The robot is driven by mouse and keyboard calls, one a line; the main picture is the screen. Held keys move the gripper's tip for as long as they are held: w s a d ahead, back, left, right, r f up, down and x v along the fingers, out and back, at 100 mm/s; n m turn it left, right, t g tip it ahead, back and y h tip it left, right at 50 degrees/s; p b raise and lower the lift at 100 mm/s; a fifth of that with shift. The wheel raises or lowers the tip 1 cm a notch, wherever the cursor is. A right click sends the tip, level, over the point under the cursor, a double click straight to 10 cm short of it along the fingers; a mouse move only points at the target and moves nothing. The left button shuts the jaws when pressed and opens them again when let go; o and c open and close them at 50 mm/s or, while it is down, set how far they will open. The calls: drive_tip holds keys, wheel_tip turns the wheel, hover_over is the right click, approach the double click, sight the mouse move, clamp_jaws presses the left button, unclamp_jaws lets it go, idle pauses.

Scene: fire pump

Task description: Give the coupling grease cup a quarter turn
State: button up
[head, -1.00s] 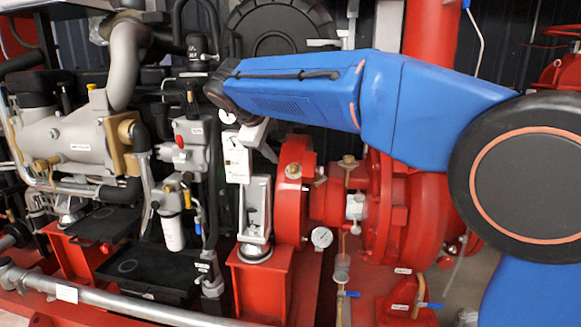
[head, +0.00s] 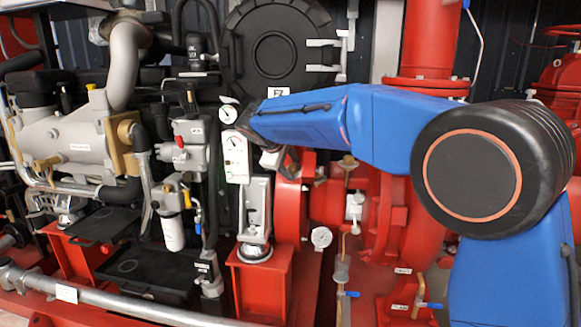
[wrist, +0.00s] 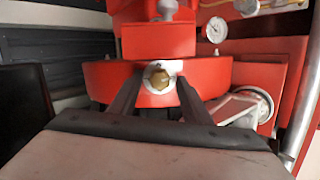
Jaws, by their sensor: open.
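The coupling grease cup (wrist: 159,77) is a brass, roughly hexagonal knob on a pale round seat. It sits on the red curved coupling housing (wrist: 105,75) in the wrist view. My gripper (wrist: 158,95) is open, with one dark finger on each side of the cup in the picture. I see no finger closed on it, and I cannot tell how far the tips are from it in depth. In the head view my gripper (head: 285,160) is over the red housing (head: 288,205), and hides the cup there.
A pressure gauge (head: 321,237) is low on the red pump, and another shows in the wrist view (wrist: 215,29). A second brass fitting (head: 348,161) stands right of the housing. A white gauge box (head: 237,157) on a bracket is close left of my gripper.

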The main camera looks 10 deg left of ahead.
drive_tip(key=c, duration=1.1)
drive_tip(key=shift+o, duration=0.2)
drive_tip(key=shift+m, duration=1.4)
drive_tip(key=o, duration=1.1)
drive_tip(key=shift+c, duration=0.2)
drive_tip(key=shift+r, duration=0.1)
drive_tip(key=shift+s+r, duration=0.1)
drive_tip(key=s+a, duration=0.4)
drive_tip(key=s, duration=0.8)
drive_tip(key=shift+r, duration=0.25)
